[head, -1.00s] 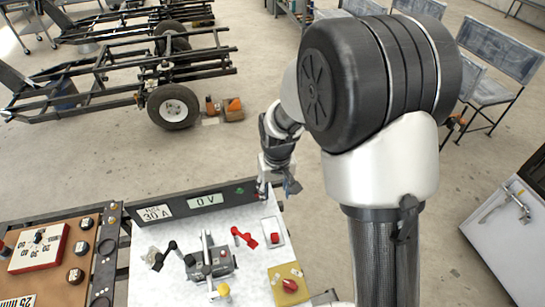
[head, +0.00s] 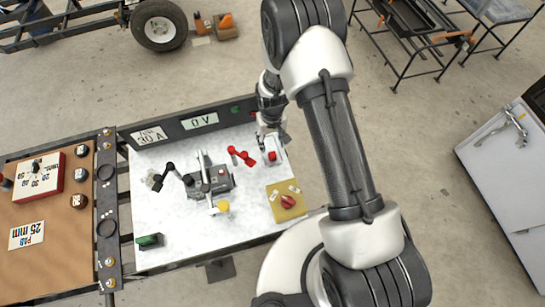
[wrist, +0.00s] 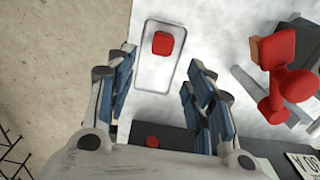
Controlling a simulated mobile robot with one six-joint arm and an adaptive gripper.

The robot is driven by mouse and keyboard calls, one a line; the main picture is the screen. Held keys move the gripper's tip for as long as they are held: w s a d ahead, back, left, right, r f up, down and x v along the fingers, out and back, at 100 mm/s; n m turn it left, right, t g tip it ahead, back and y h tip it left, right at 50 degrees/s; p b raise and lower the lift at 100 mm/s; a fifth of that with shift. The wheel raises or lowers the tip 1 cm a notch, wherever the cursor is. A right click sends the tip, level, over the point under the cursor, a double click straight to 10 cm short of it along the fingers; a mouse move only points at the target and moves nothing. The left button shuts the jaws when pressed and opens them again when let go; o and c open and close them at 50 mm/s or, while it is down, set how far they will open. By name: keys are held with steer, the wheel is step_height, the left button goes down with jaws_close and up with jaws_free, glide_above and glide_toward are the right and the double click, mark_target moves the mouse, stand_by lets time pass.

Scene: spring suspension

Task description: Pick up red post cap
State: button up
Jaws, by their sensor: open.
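The red post cap (head: 272,156) sits in a shallow white rectangular tray (head: 265,144) at the right side of the white bench top, just right of a red clamp. The wrist view shows the cap (wrist: 162,42) inside the tray's outline (wrist: 148,78). My gripper (head: 274,136) is over the tray's far end, near the dark meter panel. The cap appears just beyond the fingertips, roughly in line with the gap, not touched. The height above the tray is hard to judge.
The red clamp (head: 240,155) is close to the tray, also at right in the wrist view (wrist: 280,75). The meter panel (head: 200,122) rises along the far edge. A grey battery-like block (head: 210,182), yellow board (head: 279,210) and green block (head: 150,241) stand nearby.

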mark_target(272, 153)
steer(key=f, duration=0.2)
steer(key=f+b, duration=0.1)
steer(key=f, duration=0.1)
steer(key=f+b, duration=0.1)
steer(key=f, duration=0.1)
steer(key=shift+s+f, duration=0.25)
steer(key=shift+f, duration=0.1)
steer(key=shift+c, duration=0.4)
steer(key=c, duration=0.8)
